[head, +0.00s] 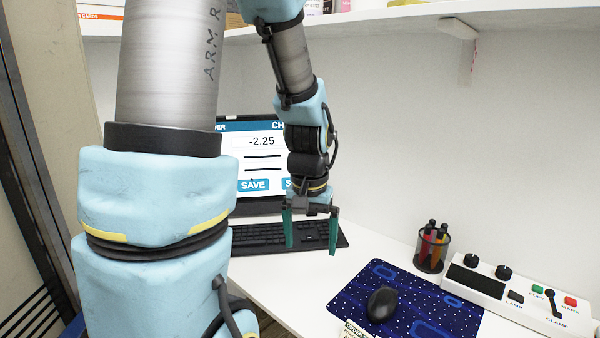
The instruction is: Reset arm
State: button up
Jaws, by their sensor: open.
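My gripper (311,232) hangs from my blue and grey arm near the middle of the head view. Its two green fingers point down and are spread apart, with nothing between them. It is in front of a black keyboard (265,238) and the lower part of a monitor (262,152). The height of the fingers above the desk is hard to tell. My arm hides the left part of the monitor and the keyboard.
On the white desk (385,237) are a blue patterned mat (455,312), a black mouse (381,304), a pen cup (430,252) and a control box (478,285) with knobs and buttons. A shelf (375,14) with a bracket (466,50) runs above.

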jog(key=s+a+r+n, duration=0.1)
jog(key=s+a+n, duration=0.1)
jog(key=a, duration=0.7)
jog(key=shift+s+a+t, duration=0.25)
jog(key=shift+a+t, duration=0.05)
jog(key=shift+a, duration=0.05)
jog(key=shift+d+r, duration=0.1)
jog(key=m+g+p, duration=0.2)
jog(key=m, duration=0.4)
send_over(383, 299)
notch_tip(383, 299, down, 4)
jog(key=shift+f, duration=0.2)
notch_tip(383, 299, down, 11)
jog(key=shift+r, duration=0.1)
